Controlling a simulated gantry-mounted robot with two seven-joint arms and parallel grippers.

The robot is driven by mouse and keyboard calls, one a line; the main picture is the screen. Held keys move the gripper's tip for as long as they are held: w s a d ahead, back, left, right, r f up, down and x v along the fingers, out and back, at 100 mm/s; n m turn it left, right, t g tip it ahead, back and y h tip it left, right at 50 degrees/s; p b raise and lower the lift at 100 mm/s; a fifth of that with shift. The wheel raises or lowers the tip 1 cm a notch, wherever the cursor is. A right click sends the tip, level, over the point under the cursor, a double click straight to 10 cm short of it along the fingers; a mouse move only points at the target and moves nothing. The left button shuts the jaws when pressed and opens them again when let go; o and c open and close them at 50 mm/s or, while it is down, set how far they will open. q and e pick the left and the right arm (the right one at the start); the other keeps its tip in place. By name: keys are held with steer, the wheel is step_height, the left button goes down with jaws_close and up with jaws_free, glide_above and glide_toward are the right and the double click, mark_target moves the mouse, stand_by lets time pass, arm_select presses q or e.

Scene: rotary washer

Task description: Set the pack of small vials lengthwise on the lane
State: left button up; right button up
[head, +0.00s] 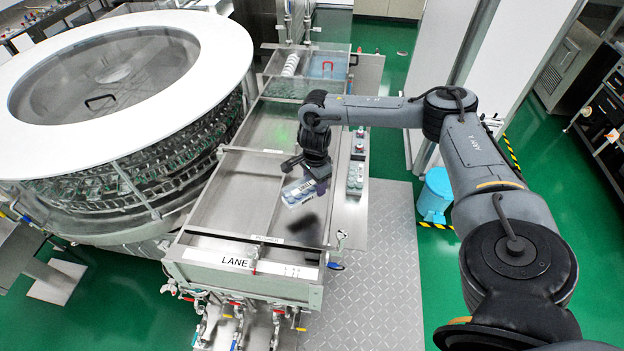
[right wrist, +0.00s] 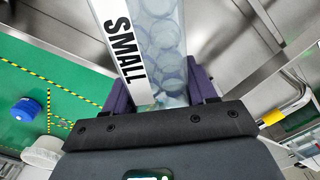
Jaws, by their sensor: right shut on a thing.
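The pack of small vials (head: 298,192) is a clear block with a white label strip. In the right wrist view the strip on the pack (right wrist: 165,45) reads SMALL, and round vial shapes show through the side. My right gripper (head: 318,184) is shut on the pack, its purple fingers on either side of it in the wrist view (right wrist: 160,92). It holds the pack tilted above the steel lane (head: 225,195), near the lane's right side. A dark shadow lies on the lane floor below. The LANE label is on the front edge. My left gripper is not in view.
A large round washer (head: 120,160) with a white rim stands left of the lane. A narrow side ledge (head: 352,205) on the right carries several small packs (head: 355,175). Raised metal rims and a cross bar bound the lane. The lane floor left of the pack is clear.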

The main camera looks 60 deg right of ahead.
steer(key=shift+f+b, duration=2.15)
steer(key=shift+f, duration=0.75)
steer(key=shift+f+b, duration=0.25)
steer(key=shift+b, duration=0.05)
steer(key=o, duration=1.5)
steer(key=shift+o, duration=0.2)
steer(key=shift+r, duration=0.1)
